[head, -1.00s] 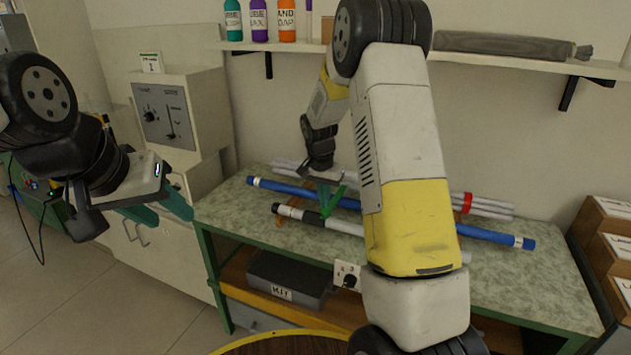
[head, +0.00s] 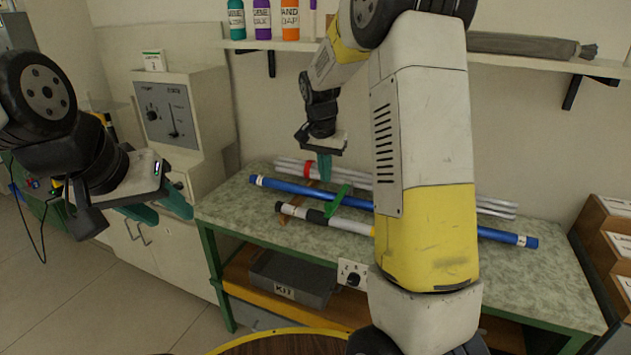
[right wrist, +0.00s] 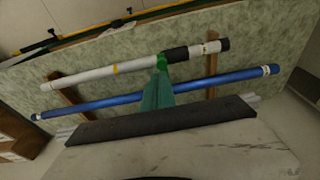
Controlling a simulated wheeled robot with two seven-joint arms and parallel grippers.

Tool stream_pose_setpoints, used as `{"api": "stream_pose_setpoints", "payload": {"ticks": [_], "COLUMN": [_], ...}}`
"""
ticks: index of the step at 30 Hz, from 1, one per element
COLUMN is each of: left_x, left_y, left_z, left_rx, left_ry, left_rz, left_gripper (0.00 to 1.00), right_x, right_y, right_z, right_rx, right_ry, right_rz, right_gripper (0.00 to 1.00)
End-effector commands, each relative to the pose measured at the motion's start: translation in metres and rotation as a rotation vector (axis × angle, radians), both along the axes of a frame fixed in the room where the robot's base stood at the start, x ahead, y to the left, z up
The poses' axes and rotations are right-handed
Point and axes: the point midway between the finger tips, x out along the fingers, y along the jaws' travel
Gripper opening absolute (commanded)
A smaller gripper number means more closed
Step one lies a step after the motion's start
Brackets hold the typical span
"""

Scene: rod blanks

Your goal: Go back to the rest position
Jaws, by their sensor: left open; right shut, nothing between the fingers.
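My left gripper (head: 160,208) is open and empty at the left of the head view, in front of the grey cabinet. My right gripper (head: 324,168) is shut and empty, fingers pointing down, above the far left part of the workbench (head: 240,203). Below it lie a blue rod (head: 284,187), a white rod with a black section (head: 346,224) and a bundle of pale rods with a red band (head: 290,165). The right wrist view shows the shut green fingers (right wrist: 157,92) over the blue rod (right wrist: 100,104) and white rod (right wrist: 90,77). My right arm hides the rods' middle parts.
A green clip (head: 337,200) stands by the rods. A shelf (head: 400,52) with bottles and a grey roll runs above the bench. A control cabinet (head: 165,115) stands at left, and labelled boxes (head: 607,240) at right. A dark bin (head: 290,279) sits under the bench.

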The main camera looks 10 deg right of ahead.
Motion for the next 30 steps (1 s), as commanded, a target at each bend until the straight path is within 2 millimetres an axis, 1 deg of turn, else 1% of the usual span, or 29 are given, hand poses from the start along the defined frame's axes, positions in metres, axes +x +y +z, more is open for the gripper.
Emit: {"api": "stream_pose_setpoints", "payload": {"ticks": [1,3,9,11,13,14,17,18,20,21,23,24,26,27,30], "left_x": [0.000,0.000,0.000,0.000,0.000,0.000,0.000,0.000,0.000,0.000,0.000,0.000,0.000,0.000,0.000], "left_y": [0.000,0.000,0.000,0.000,0.000,0.000,0.000,0.000,0.000,0.000,0.000,0.000,0.000,0.000,0.000], "left_z": [0.000,0.000,0.000,0.000,0.000,0.000,0.000,0.000,0.000,0.000,0.000,0.000,0.000,0.000,0.000], "left_rx": [0.000,0.000,0.000,0.000,0.000,0.000,0.000,0.000,0.000,0.000,0.000,0.000,0.000,0.000,0.000], "left_ry": [0.000,0.000,0.000,0.000,0.000,0.000,0.000,0.000,0.000,0.000,0.000,0.000,0.000,0.000,0.000], "left_rz": [0.000,0.000,0.000,0.000,0.000,0.000,0.000,0.000,0.000,0.000,0.000,0.000,0.000,0.000,0.000], "left_gripper": [0.43,0.43,0.43,0.43,0.43,0.43,0.43,0.43,0.43,0.43,0.43,0.43,0.43,0.43,0.43], "right_x": [-0.003,-0.006,-0.015,-0.022,-0.037,-0.046,-0.081,-0.097,-0.120,-0.136,-0.160,-0.175,-0.198,-0.213,-0.244], "right_y": [0.003,0.004,0.007,0.007,0.006,0.006,0.007,0.008,0.010,0.011,0.014,0.015,0.018,0.020,0.025], "right_z": [0.009,0.018,0.035,0.043,0.055,0.062,0.086,0.095,0.106,0.111,0.119,0.123,0.126,0.128,0.127], "right_rx": [0.001,0.000,0.006,0.016,0.036,0.048,0.085,0.096,0.111,0.117,0.123,0.125,0.122,0.119,0.104], "right_ry": [-0.004,-0.003,-0.007,-0.015,-0.031,-0.041,-0.087,-0.106,-0.137,-0.158,-0.193,-0.217,-0.252,-0.276,-0.326], "right_rz": [0.002,0.001,0.008,0.024,0.056,0.075,0.159,0.195,0.252,0.289,0.346,0.382,0.437,0.470,0.548], "right_gripper": [0.00,0.00,0.00,0.00,0.00,0.00,0.00,0.00,0.00,0.00,0.00,0.00,0.00,0.00,0.00]}}
